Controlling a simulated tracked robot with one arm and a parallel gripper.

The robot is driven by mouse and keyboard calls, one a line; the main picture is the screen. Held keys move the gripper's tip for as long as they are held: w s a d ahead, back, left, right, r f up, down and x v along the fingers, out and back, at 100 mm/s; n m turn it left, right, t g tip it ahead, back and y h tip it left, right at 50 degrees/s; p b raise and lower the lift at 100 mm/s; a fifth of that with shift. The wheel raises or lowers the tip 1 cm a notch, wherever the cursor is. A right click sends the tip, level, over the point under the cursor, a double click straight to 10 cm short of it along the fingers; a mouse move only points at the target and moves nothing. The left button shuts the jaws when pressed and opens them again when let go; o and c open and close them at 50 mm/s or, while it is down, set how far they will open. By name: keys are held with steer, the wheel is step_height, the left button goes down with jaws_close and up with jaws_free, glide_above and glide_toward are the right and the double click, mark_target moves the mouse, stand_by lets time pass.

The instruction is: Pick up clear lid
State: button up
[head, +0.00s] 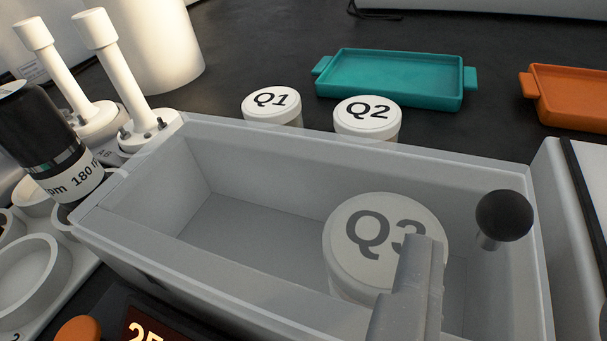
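The clear lid (270,215) appears as a see-through grey cover over an open-topped grey box. A round black knob (504,215) on a short metal stem stands at its right end. A white jar marked Q3 (362,232) shows dimmed through the lid, inside the box. A grey finger of my gripper (424,245) enters from the bottom edge, in front of Q3 and left of the knob. It looks apart from the knob. A second finger cannot be made out, and nothing held is seen.
The grey box (150,262) fills the middle. White jars Q1 (272,106) and Q2 (367,119) stand behind it. A teal tray (390,78) and an orange tray (570,95) lie farther back. A black-topped bottle (45,130) and white posts (125,75) crowd the left.

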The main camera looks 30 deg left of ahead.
mark_target(508, 228)
steer(key=b+x, duration=0.1)
steer(key=x, duration=0.3)
steer(key=shift+w+f, duration=0.1)
steer(key=shift+w, duration=0.15)
jaws_close()
